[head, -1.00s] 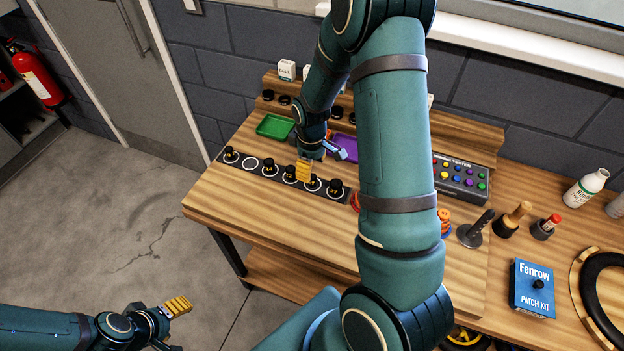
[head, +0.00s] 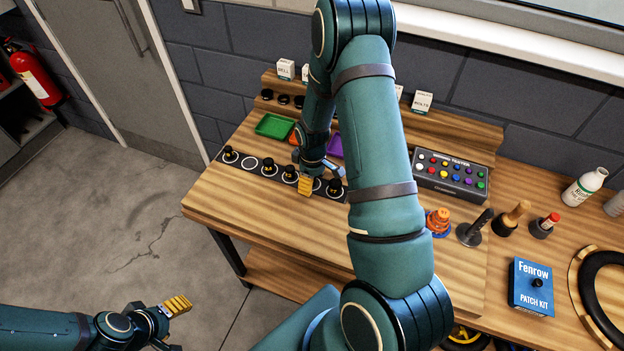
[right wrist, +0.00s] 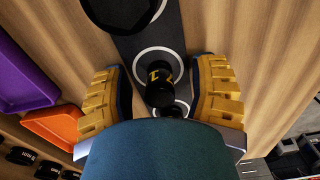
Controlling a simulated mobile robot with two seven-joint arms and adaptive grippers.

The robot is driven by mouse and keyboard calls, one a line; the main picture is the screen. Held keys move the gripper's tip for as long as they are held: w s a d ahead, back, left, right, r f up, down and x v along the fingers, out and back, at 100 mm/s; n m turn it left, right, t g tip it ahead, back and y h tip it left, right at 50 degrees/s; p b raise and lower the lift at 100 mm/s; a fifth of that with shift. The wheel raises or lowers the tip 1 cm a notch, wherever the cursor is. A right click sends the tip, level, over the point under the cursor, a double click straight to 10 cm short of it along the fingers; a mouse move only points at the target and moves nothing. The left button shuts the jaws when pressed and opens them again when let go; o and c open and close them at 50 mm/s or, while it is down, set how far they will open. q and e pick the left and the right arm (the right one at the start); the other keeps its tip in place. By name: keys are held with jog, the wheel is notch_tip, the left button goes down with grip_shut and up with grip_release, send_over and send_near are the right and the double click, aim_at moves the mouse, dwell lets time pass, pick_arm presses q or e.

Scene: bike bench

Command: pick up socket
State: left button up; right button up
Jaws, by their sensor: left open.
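Several black sockets stand on a dark strip (head: 249,163) with white rings on the wooden bench, one ring empty. In the head view, my right gripper (head: 305,186) is low over the right part of the strip, beside a socket (head: 335,187). In the right wrist view, a black socket (right wrist: 160,90) with a yellow mark stands between the open yellow fingers of my right gripper (right wrist: 161,82), with gaps on both sides. Part of another socket (right wrist: 170,110) shows behind it. My left gripper (head: 177,306) is open and empty, off the bench at lower left.
Green (head: 274,126) and purple (head: 335,146) trays sit behind the strip; an orange tray (right wrist: 57,127) shows in the right wrist view. A button box (head: 451,176), orange rings (head: 438,221), tools and a blue patch kit (head: 531,287) occupy the right. The front bench top is clear.

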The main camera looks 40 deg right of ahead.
grip_shut()
